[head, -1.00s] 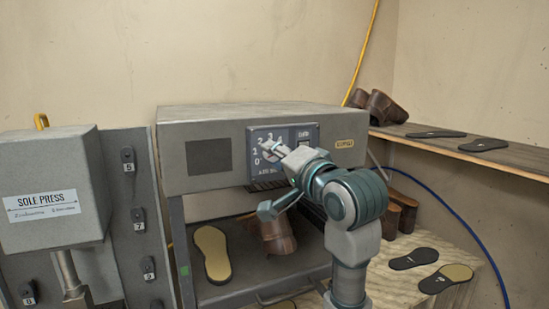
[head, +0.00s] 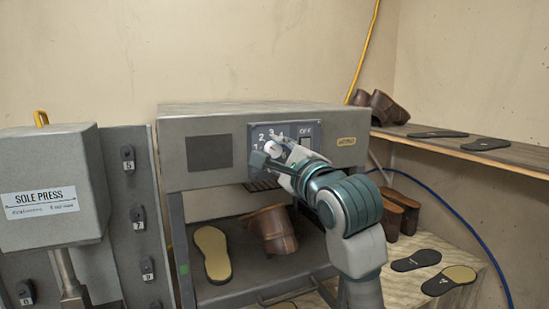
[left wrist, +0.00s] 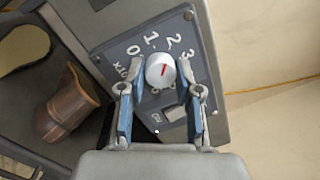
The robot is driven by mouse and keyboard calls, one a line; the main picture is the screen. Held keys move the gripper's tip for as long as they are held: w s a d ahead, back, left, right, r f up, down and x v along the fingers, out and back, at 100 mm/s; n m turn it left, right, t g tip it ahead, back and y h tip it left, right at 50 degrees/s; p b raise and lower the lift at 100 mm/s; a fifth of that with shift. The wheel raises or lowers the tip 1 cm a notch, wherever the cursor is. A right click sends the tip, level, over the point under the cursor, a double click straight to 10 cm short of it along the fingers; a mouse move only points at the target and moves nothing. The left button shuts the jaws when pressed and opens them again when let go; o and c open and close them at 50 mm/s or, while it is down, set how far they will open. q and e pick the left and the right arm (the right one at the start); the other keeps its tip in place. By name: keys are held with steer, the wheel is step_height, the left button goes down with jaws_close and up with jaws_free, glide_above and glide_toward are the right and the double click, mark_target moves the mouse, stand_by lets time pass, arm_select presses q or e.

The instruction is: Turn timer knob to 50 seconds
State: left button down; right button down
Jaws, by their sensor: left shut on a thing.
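The timer panel (head: 258,133) is on the front of the grey machine, with numbers around a round white knob (head: 271,148). In the left wrist view the knob (left wrist: 160,70) has a short red mark, and 0, 1, 2 and 3 show on the panel (left wrist: 118,68) around it. The mark lies slanted across the knob's face; I cannot tell which number it points to. My left gripper (head: 276,157) is at the panel. In the left wrist view its two blue-sided fingers (left wrist: 158,84) are on either side of the knob, shut on it. My right gripper is not in view.
An OFF switch (head: 305,131) is on the panel, right of the knob. A brown shoe (head: 275,230) and a tan sole (head: 212,254) lie on the shelf below. The sole press (head: 50,190) stands at the left. A shelf with shoes (head: 384,106) is at the right.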

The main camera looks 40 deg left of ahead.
arm_select(q)
steer(key=m, duration=0.1)
steer(key=f+m+b, duration=0.1)
steer(key=m, duration=0.1)
steer(key=shift+w+d, duration=0.1)
steer(key=shift+w, duration=0.1)
steer(key=m+t+b, duration=0.1)
steer(key=m, duration=0.3)
steer(key=shift+s+h, duration=0.1)
steer(key=shift+h, duration=0.3)
steer(key=m+b, duration=0.2)
steer(key=m, duration=0.5)
steer(key=shift+s+r, duration=0.1)
steer(key=shift+r, duration=0.05)
steer(key=m+b, duration=0.1)
steer(key=m, duration=0.2)
steer(key=m+h+b, duration=0.1)
steer(key=m, duration=0.2)
steer(key=shift+s+r+m+t, duration=0.15)
steer(key=shift+m+t, duration=0.25)
steer(key=m, duration=0.3)
steer(key=shift+r+m+h, duration=0.1)
steer(key=shift+m+h, duration=0.2)
steer(key=shift+m+b, duration=0.45)
steer(key=shift+m, duration=1.15)
